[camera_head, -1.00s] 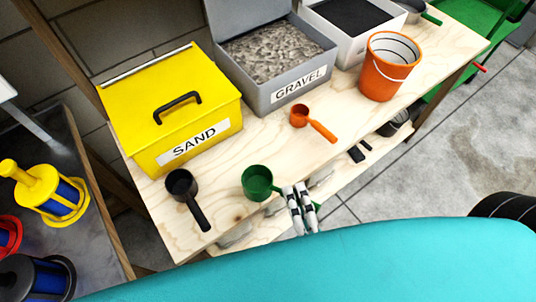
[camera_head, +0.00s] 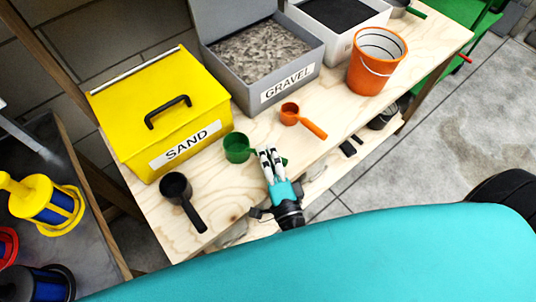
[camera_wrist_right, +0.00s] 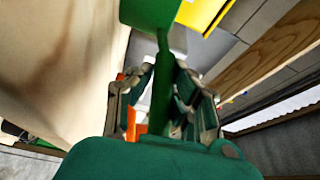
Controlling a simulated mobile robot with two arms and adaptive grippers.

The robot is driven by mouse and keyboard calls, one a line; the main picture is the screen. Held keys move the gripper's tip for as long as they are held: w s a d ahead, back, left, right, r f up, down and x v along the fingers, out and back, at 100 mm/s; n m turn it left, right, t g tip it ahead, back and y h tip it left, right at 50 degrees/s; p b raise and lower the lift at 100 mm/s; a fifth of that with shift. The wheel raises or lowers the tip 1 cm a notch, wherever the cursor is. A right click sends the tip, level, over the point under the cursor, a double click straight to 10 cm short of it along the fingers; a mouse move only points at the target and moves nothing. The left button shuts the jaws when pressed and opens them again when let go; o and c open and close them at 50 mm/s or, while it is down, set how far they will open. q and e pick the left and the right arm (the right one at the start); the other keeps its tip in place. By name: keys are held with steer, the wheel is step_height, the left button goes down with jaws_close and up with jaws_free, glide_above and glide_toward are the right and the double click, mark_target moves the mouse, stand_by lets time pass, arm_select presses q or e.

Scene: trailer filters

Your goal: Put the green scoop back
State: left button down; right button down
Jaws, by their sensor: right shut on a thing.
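The green scoop (camera_head: 236,148) shows in the head view over the wooden table, between the yellow SAND box and the orange scoop. My right gripper (camera_head: 270,156) is shut on its handle, with the cup out to the left of the fingers. In the right wrist view the handle (camera_wrist_right: 161,92) runs between the fingers of the gripper (camera_wrist_right: 165,78), and the cup is cut off at the top edge. I cannot tell whether the cup touches the table. My left gripper is not in view.
The yellow SAND box (camera_head: 165,110) is closed. The grey GRAVEL box (camera_head: 312,72) and a white box (camera_head: 338,44) with dark contents are open. A black scoop (camera_head: 176,190), an orange scoop (camera_head: 291,113) and an orange bucket (camera_head: 370,75) stand on the table (camera_head: 210,170).

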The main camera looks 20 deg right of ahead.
steer(key=c, duration=1.2)
jaws_free()
steer(key=shift+c, duration=0.2)
steer(key=shift+r, duration=0.15)
steer(key=shift+s+f, duration=0.2)
steer(key=shift+s, duration=0.2)
steer(key=s+b, duration=0.1)
steer(key=s, duration=1)
steer(key=shift+s+a+b, duration=0.15)
steer(key=shift+b, duration=0.25)
steer(key=shift+f, duration=0.1)
